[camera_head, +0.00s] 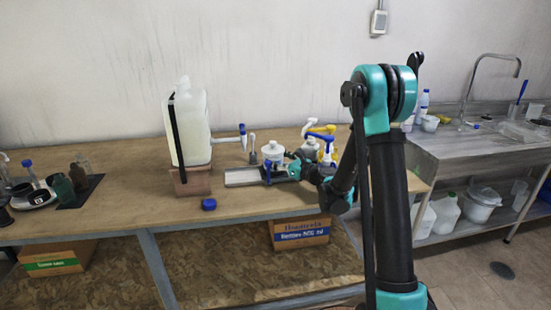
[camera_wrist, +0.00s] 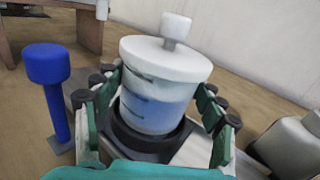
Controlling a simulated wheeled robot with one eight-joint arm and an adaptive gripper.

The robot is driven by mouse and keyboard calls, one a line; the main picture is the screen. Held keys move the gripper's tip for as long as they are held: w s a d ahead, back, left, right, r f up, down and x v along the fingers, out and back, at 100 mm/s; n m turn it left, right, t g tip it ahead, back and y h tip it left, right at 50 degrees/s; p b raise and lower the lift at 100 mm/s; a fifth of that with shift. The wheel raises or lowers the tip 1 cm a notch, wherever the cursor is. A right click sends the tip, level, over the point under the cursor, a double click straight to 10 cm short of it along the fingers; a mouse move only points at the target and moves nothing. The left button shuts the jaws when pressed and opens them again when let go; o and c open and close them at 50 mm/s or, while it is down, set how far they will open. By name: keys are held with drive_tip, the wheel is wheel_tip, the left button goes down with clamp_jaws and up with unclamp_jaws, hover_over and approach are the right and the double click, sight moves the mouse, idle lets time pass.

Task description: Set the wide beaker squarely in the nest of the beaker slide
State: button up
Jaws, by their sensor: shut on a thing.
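The wide beaker (camera_wrist: 158,88) is a pale, translucent vessel with blue in its lower part and a white top with a knob. In the head view it (camera_head: 273,152) stands at the slide, right of the big drum. My gripper (camera_wrist: 162,95) is shut on it, with fingers on both sides; it shows small in the head view (camera_head: 283,172). A dark round nest (camera_wrist: 122,135) shows under the beaker on the beaker slide (camera_head: 243,178). The beaker's base is down in or just over this ring; the fingers hide part, and I cannot tell if it is fully seated.
A blue-topped post (camera_wrist: 47,65) stands left of the beaker in the wrist view. The pale drum (camera_head: 190,128) sits on a block, its tap (camera_head: 228,139) pointing right. A blue cap (camera_head: 209,204) lies at the bench front.

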drive_tip(key=shift+f, duration=0.15)
drive_tip(key=shift+f, duration=0.55)
drive_tip(key=o, duration=1.5)
drive_tip(key=v, duration=0.7)
drive_tip(key=shift+s+d, duration=0.15)
drive_tip(key=shift+d, duration=0.05)
